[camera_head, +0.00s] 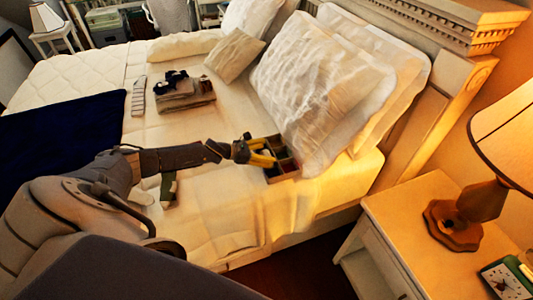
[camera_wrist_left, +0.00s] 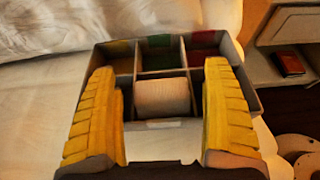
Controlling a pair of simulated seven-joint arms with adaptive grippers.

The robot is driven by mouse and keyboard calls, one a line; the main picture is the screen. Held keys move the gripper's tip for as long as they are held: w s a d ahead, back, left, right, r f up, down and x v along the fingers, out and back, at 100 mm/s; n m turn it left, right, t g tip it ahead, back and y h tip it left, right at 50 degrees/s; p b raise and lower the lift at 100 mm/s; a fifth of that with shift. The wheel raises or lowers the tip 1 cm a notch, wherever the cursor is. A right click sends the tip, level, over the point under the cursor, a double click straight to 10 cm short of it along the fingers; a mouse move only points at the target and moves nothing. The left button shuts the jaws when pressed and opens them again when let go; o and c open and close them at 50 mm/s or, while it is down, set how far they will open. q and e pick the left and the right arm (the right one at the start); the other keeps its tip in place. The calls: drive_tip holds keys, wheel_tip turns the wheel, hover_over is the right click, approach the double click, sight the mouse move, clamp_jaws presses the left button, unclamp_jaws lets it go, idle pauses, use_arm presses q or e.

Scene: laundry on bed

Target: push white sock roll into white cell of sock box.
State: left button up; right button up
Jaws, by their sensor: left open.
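The sock box (camera_head: 291,160) is a grey divided box on the bed, and it also shows in the left wrist view (camera_wrist_left: 256,97). Its far row has cells with yellow-green, green and red colouring. The white sock roll (camera_wrist_left: 162,97) shows in the near middle cell; how deep it sits I cannot tell. In the head view the roll is hidden or too small to make out. My left gripper (camera_wrist_left: 160,70) has yellow fingers, open, one on each side of the roll with gaps between. In the head view the left gripper (camera_head: 262,156) is over the box's left part. My right gripper is not in view.
Large pillows (camera_head: 315,90) stand just behind the box. Folded clothes (camera_head: 184,95) with dark rolls on top lie farther up the bed. A green-and-grey item (camera_head: 169,190) lies near my left forearm. A nightstand (camera_head: 410,215) with a lamp (camera_head: 455,222) is at right.

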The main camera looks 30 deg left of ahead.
use_arm(q)
drive_tip(key=shift+a, duration=0.1)
drive_tip(key=v, duration=1.2)
idle(0.4)
